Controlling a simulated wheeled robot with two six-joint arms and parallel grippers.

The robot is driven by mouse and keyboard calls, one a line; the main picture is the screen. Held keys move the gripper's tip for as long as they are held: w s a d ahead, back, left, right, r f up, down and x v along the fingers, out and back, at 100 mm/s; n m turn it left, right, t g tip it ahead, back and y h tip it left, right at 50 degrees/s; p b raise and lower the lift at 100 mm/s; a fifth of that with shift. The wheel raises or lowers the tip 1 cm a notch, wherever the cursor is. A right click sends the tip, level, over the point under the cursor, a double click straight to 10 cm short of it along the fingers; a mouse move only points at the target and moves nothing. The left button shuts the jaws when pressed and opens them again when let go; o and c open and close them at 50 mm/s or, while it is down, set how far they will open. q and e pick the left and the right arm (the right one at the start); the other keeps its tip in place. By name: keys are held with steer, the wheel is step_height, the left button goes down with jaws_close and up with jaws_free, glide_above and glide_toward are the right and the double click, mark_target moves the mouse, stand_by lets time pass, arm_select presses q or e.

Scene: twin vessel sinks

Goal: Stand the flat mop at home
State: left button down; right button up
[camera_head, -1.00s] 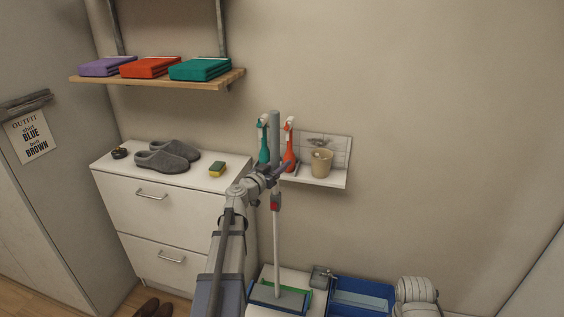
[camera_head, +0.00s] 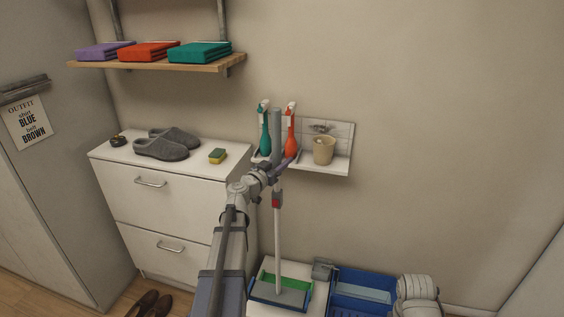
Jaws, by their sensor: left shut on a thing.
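The flat mop stands nearly upright, with a grey upper handle, a white pole (camera_head: 278,235) with a red part, and a flat grey head (camera_head: 281,295). My left gripper (camera_head: 277,170) is shut on the mop's handle, just in front of the small wall shelf. The arm and handle hide part of that shelf. My right gripper is not in view; only part of my right arm shows at the lower right.
The wall shelf (camera_head: 335,168) holds a teal spray bottle (camera_head: 265,135), an orange spray bottle (camera_head: 290,137) and a beige cup (camera_head: 324,150), close to the handle. A blue bin (camera_head: 350,308) stands right of the tray. A white drawer cabinet (camera_head: 165,210) stands left, with slippers and a sponge on top.

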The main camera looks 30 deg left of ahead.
mark_target(282, 190)
arm_select(q)
steer(key=shift+f, duration=0.15)
step_height(282, 190, down, 9)
steer(key=b, duration=0.9)
stand_by(0.8)
stand_by(0.5)
steer(key=shift+f+b, duration=0.25)
steer(key=shift+b, duration=0.1)
steer(key=shift+f+b, duration=1.2)
steer(key=shift+b, duration=0.05)
stand_by(0.9)
steer(key=shift+c, duration=2.3)
jaws_free()
steer(key=shift+s, duration=0.15)
